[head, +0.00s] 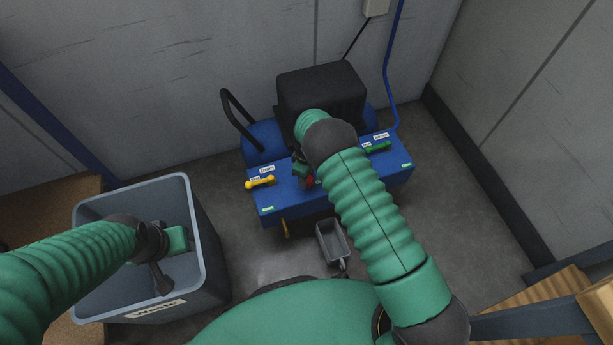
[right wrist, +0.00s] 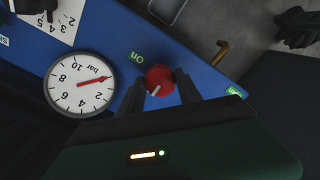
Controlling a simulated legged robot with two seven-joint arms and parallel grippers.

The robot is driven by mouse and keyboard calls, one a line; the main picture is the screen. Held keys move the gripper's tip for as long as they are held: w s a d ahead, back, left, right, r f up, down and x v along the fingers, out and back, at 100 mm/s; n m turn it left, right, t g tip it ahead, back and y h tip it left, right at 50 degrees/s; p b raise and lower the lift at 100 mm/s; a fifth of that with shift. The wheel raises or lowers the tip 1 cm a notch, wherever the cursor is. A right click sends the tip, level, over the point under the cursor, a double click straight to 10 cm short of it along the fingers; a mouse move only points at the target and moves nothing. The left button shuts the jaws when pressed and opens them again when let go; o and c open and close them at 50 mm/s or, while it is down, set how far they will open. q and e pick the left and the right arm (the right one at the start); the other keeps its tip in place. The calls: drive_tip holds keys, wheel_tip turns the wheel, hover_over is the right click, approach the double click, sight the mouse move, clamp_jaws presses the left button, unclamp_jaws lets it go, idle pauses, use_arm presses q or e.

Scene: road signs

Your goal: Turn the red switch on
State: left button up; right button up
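The red switch (right wrist: 159,80) is a round red knob with a white mark, on the blue panel of the machine (head: 340,190). A green label reading "ON" (right wrist: 137,57) is beside it. In the head view the red switch (head: 309,181) shows only partly behind my right gripper (head: 304,172). In the right wrist view the two dark fingers of my right gripper (right wrist: 160,92) stand apart, one on each side of the knob. I cannot tell whether they touch it. My left gripper (head: 165,262) is over the grey waste bin, away from the machine; its fingers are unclear.
A pressure gauge (right wrist: 80,84) sits beside the knob. A yellow handle (head: 260,182) and a green handle (head: 377,147) are on the panel. The grey bin (head: 200,235) stands at the left. A small grey tray (head: 333,243) is in front of the machine.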

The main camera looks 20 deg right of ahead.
drive_tip(key=shift+w+a, duration=0.1)
drive_tip(key=c, duration=0.6)
drive_tip(key=shift+o, duration=0.2)
drive_tip(key=shift+r+m, duration=0.1)
drive_tip(key=shift+m, duration=0.3)
drive_tip(key=shift+m+p, duration=0.65)
drive_tip(key=shift+m, duration=0.25)
drive_tip(key=m+p, duration=0.1)
drive_tip(key=m, duration=0.3)
drive_tip(key=shift+w+m, duration=0.1)
drive_tip(key=shift+m, duration=0.2)
drive_tip(key=m+p, duration=0.1)
drive_tip(key=m, duration=0.9)
drive_tip(key=shift+w+m, duration=0.1)
drive_tip(key=shift+m, duration=0.2)
